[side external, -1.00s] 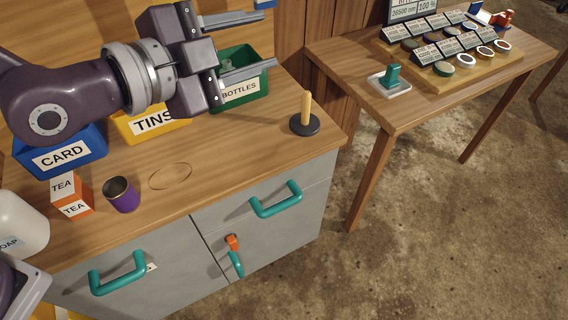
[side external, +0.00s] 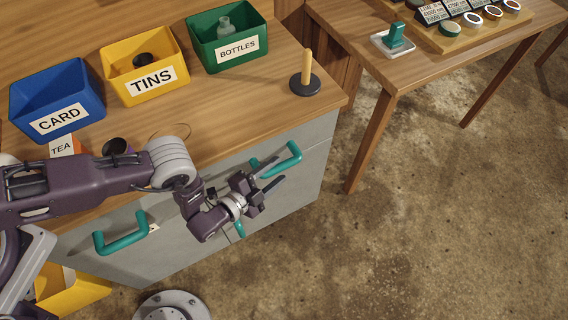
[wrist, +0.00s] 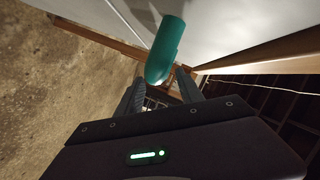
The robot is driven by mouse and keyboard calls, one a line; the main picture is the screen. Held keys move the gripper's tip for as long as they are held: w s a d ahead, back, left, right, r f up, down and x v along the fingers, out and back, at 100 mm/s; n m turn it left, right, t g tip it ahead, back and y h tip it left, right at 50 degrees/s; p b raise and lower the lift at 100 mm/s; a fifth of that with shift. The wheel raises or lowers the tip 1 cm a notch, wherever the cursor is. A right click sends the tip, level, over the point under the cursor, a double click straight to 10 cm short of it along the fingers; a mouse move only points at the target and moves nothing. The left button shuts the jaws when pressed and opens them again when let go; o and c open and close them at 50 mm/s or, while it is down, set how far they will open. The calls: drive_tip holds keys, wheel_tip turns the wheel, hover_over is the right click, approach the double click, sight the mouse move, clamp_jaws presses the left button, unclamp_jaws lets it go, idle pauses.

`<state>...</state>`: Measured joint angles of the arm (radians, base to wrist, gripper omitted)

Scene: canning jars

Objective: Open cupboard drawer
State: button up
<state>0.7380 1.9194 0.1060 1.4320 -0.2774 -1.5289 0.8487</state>
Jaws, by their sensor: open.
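The grey cupboard (side external: 180,250) stands under the wooden top, with its fronts looking flush. One teal drawer handle (side external: 290,153) is on the right front and another teal handle (side external: 122,236) is on the left front. My gripper (side external: 276,172) is open and empty in front of the right handle, with its fingers pointing toward it. In the wrist view a teal handle (wrist: 166,50) lies just beyond and between the two fingertips (wrist: 160,85); I cannot tell whether they touch it. A teal piece on the front below my gripper is mostly hidden.
Blue CARD (side external: 50,97), yellow TINS (side external: 145,68) and green BOTTLES (side external: 228,42) bins stand on the top, with a wooden peg on a dark base (side external: 305,84). My arm partly hides a TEA box (side external: 62,146) and a cup (side external: 118,147). A side table (side external: 420,62) stands right; floor between is clear.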

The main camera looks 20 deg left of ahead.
drive_tip(key=x, duration=0.4)
drive_tip(key=shift+r, duration=0.1)
clamp_jaws()
idle(1.3)
